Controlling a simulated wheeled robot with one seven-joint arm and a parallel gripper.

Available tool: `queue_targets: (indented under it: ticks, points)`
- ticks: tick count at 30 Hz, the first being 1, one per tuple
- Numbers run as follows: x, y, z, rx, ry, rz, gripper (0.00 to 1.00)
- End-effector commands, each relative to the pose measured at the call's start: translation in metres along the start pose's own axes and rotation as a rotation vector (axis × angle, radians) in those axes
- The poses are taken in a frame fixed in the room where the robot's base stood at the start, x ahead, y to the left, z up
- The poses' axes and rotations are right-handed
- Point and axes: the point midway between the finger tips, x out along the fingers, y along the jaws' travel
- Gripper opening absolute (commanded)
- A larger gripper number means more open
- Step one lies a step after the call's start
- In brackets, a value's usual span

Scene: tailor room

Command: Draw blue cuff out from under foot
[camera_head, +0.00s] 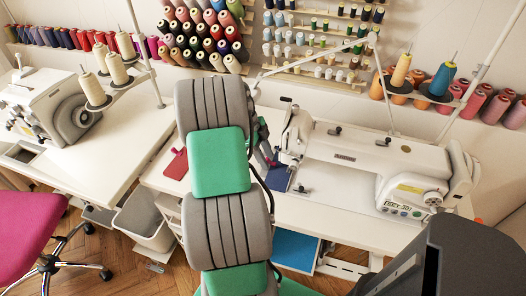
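A dark blue cloth piece, seemingly the blue cuff (280,178), lies on the white table at the needle end of the right sewing machine (345,160). Its far end reaches under the machine head near the presser foot (292,157); the exact contact is too small to tell. My grey and green arm stands in front, just left of the cuff, and covers part of that area. My gripper is mostly hidden behind the arm; only dark parts of the wrist end show close to the cuff's left edge. Whether its fingers touch the cuff cannot be seen.
A dark red piece (177,164) lies on the table left of my arm. Another sewing machine (62,108) stands on the left table. Thread racks (318,45) line the wall behind. A grey bin (146,219) and a magenta chair (28,230) stand at lower left.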

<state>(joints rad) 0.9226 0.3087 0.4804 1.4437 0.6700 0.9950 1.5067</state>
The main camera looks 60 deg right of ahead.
Motion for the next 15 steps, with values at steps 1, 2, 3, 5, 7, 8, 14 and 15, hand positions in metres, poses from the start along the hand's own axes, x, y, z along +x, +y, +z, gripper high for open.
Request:
queue_targets:
  ticks: [1, 2, 3, 5, 7, 8, 14, 15]
  points:
    - [0.0000, 0.0000, 0.0000, 0.000, 0.000, 0.000, 0.40]
    - [-0.0001, 0.0000, 0.0000, 0.000, 0.000, 0.000, 0.40]
    - [-0.0001, 0.0001, 0.0001, -0.001, 0.000, 0.000, 0.40]
    - [-0.0002, 0.0001, 0.0001, -0.001, 0.000, 0.000, 0.38]
    - [-0.0002, 0.0001, 0.0001, -0.001, 0.000, 0.000, 0.33]
    - [-0.0003, 0.0001, 0.0001, -0.001, 0.000, 0.000, 0.30]
    - [-0.0004, 0.0001, 0.0001, -0.001, 0.000, 0.000, 0.14]
    - [-0.0004, 0.0001, 0.0001, -0.001, 0.000, 0.000, 0.11]
